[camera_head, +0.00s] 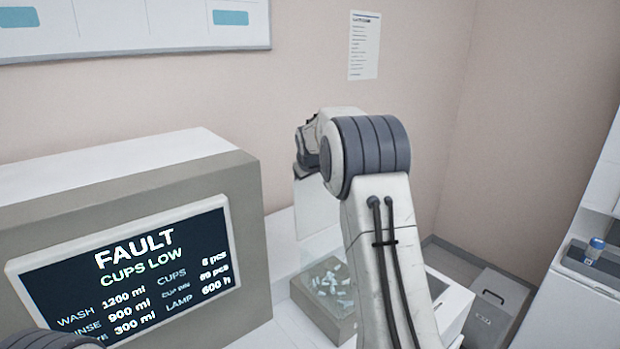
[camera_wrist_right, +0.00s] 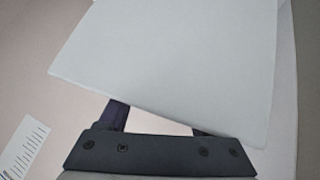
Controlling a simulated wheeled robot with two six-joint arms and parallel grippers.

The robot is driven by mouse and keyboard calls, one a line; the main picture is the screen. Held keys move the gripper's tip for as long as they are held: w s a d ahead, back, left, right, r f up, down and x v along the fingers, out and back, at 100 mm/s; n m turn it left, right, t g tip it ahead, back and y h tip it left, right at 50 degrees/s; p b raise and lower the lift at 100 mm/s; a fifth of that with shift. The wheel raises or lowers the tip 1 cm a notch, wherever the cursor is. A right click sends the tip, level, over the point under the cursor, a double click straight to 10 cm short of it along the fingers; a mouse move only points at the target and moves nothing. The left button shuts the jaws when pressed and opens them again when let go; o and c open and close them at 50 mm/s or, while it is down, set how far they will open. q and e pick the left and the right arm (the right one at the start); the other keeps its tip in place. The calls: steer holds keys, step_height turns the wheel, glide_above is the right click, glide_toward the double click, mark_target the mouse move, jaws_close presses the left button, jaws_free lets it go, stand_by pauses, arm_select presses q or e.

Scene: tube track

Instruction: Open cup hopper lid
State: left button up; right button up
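The cup hopper (camera_head: 344,325) is a beige box with small white cups (camera_head: 330,284) inside, right of the machine. A pale translucent panel, apparently its lid (camera_head: 315,212), stands raised above it. In the right wrist view a large pale panel (camera_wrist_right: 180,65), likely the same lid, covers my fingertips. My right gripper (camera_wrist_right: 160,125) shows two dark finger bases set wide apart, with the panel's edge across them. I cannot tell whether they touch it. In the head view that gripper is mostly hidden behind my right arm, near the lid's top. My left gripper is out of view.
The machine (camera_head: 258,240) has a screen (camera_head: 125,275) reading "FAULT CUPS LOW". A white box (camera_head: 452,300) stands right of the hopper, partly behind my right arm. A grey bin (camera_head: 497,300) is on the floor. A white counter (camera_head: 570,305) with a blue-capped bottle (camera_head: 595,247) is at right.

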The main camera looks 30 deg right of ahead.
steer(key=shift+s+d, duration=0.15)
steer(key=shift+d, duration=0.15)
steer(key=shift+r, duration=0.15)
arm_select(q)
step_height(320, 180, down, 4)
steer(key=b, duration=0.3)
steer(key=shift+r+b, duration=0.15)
steer(key=shift+b, duration=0.2)
arm_select(e)
steer(key=v, duration=1)
steer(key=shift+a, duration=0.15)
